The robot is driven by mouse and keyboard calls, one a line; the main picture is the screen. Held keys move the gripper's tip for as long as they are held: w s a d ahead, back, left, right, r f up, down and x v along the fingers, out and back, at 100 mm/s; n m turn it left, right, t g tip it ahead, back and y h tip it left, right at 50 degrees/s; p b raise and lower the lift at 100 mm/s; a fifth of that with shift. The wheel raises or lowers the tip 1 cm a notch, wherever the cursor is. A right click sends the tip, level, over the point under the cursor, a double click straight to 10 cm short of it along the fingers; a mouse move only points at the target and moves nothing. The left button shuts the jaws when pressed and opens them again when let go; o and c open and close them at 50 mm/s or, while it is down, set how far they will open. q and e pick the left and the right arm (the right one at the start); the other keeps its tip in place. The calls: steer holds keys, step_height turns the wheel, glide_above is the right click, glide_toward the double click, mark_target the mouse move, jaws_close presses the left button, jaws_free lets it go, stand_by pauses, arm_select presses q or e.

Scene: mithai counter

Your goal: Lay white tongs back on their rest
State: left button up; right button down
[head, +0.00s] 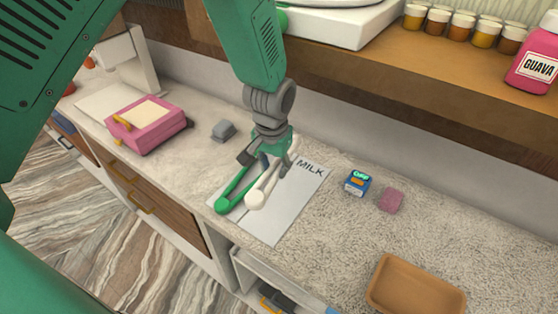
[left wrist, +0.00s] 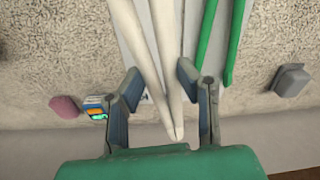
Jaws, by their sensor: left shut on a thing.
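The white tongs (head: 262,190) are over a pale grey sheet marked MILK (head: 285,222) on the speckled counter. My left gripper (head: 272,163) points down and is shut on the white tongs near one end. In the left wrist view the white tongs (left wrist: 167,60) run between the fingers of my left gripper (left wrist: 158,82). Whether the tongs touch the sheet is unclear. The green tongs (head: 232,192) lie beside them on the left; they also show in the left wrist view (left wrist: 232,45). My right gripper is not in view.
A small blue box (head: 357,183) and a pink block (head: 391,200) are to the right. A grey block (head: 223,130) and a pink case (head: 146,124) are to the left. A tan tray (head: 415,290) is at front right. A wooden shelf (head: 430,75) with jars runs behind.

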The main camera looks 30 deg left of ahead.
arm_select(q)
steer(key=b, duration=0.7)
glide_toward(275, 204)
steer(key=f, duration=0.5)
steer(key=shift+w+a+f, duration=0.15)
steer(key=shift+w+f, duration=0.15)
steer(key=shift+w, duration=0.1)
steer(key=shift+f, duration=0.5)
steer(key=o, duration=2.1)
steer(key=shift+o, duration=0.2)
